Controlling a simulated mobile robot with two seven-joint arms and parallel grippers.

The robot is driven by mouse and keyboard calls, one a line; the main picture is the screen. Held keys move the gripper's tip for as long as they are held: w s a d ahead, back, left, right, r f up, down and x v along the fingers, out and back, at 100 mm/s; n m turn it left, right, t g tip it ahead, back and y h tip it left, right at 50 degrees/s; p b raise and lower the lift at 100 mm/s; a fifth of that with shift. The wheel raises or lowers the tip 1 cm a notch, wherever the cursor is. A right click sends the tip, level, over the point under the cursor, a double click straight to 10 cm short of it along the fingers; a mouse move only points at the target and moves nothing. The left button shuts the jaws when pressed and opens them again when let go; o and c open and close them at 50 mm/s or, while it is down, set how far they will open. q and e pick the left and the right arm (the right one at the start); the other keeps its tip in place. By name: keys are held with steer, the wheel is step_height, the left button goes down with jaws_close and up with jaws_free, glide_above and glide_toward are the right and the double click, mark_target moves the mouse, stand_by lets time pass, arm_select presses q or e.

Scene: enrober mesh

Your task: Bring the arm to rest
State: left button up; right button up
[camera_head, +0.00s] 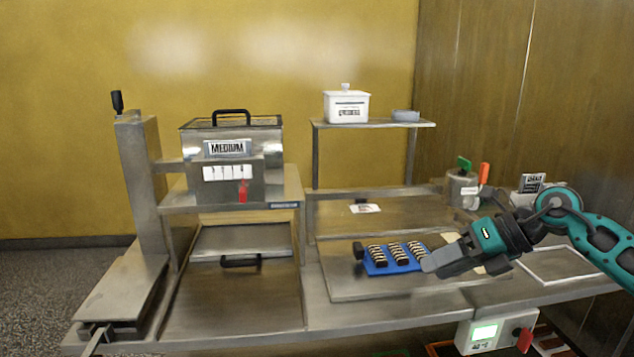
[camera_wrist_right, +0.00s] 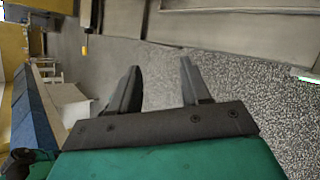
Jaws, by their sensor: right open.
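My right arm, teal and dark grey, comes in from the right in the head view. Its gripper (camera_head: 434,262) appears in front of the right end of a blue tray (camera_head: 407,267), hiding that end; I cannot tell the gap from this view. In the right wrist view the gripper (camera_wrist_right: 160,66) has its two dark fingers apart, with nothing between them and speckled floor beyond. My left gripper is in neither view.
The blue tray holds rows of dark striped pieces on the steel bench (camera_head: 350,292). A steel box labelled MEDIUM (camera_head: 190,150) stands at left. A white lidded container (camera_head: 346,108) sits on the raised shelf. A grey pot (camera_head: 459,188) with coloured handles stands at back right.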

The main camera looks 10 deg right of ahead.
steer(key=s+a+f+m+t+y, duration=0.2)
steer(key=a+f+m+t+y, duration=0.15)
steer(key=a+m, duration=0.3)
steer(key=s+a+f+m+t+y, duration=0.25)
steer(key=a+m+y, duration=0.2)
steer(key=a, duration=0.35)
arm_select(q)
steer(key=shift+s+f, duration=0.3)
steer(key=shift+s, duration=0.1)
arm_select(e)
steer(key=s+d+f+m+h, duration=0.2)
steer(key=s+f+m+h, duration=0.5)
steer(key=f+m, duration=0.5)
steer(key=s+d+f+m+h, duration=0.3)
steer(key=s+f+m+h, duration=0.5)
steer(key=s+f+m, duration=0.3)
steer(key=shift+d+f+m, duration=0.3)
steer(key=shift+f+m, duration=0.15)
steer(key=shift+m, duration=0.65)
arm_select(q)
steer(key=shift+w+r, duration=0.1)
